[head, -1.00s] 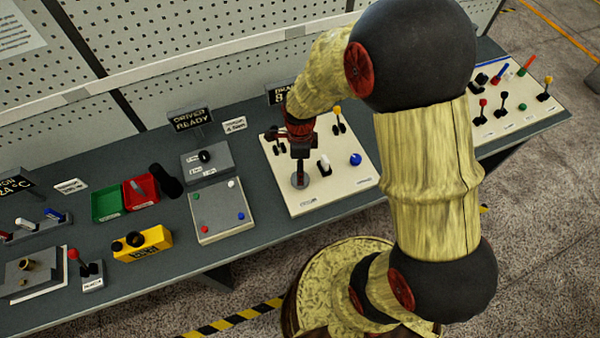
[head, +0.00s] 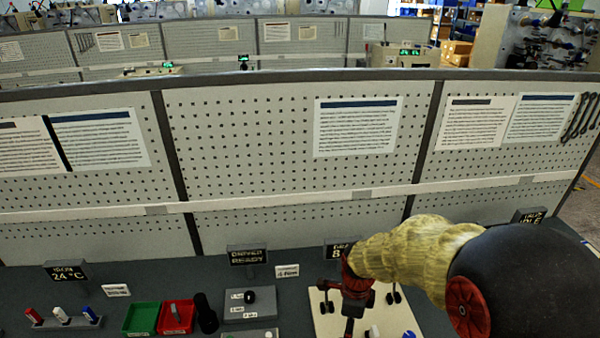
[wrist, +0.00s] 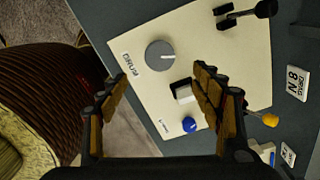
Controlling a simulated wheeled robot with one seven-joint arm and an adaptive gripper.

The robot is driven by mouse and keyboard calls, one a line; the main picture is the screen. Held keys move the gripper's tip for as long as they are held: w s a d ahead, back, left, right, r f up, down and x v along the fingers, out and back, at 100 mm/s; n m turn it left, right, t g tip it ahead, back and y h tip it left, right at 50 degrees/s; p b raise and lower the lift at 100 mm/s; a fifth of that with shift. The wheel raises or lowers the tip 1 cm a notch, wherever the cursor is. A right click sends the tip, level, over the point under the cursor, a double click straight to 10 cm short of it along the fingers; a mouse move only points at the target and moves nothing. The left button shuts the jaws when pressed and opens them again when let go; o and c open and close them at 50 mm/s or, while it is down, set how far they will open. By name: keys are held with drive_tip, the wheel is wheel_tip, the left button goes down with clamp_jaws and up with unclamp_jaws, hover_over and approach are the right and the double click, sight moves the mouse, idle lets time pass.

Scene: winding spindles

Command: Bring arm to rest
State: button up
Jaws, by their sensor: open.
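My arm, wrapped in a yellow-tan cover (head: 410,250), reaches in from the right in the head view. My gripper (head: 352,318) hangs at its end, over a cream panel on the bench, with its lower part near the picture's bottom edge. In the wrist view my gripper (wrist: 162,78) has its two fingers well apart with nothing between them. Beyond the fingertips is the cream panel (wrist: 130,40) with a grey round knob (wrist: 160,55), a white rocker switch (wrist: 183,91) and a blue button (wrist: 189,124). I cannot judge the height above the panel.
A pegboard wall (head: 260,140) stands behind the bench. Left of the panel are a grey box (head: 250,304), a red tray (head: 176,317) and a green tray (head: 141,319). Black levers (wrist: 245,14) and a yellow-tipped lever (wrist: 269,120) stand near my fingers.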

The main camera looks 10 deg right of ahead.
drive_tip(key=s+r+n+t+b, duration=0.5)
drive_tip(key=s+r+n+b, duration=0.4)
drive_tip(key=n, duration=1.3)
drive_tip(key=s+r, duration=0.5)
drive_tip(key=r, duration=0.2)
drive_tip(key=shift+s+t, duration=0.15)
drive_tip(key=shift+t, duration=0.15)
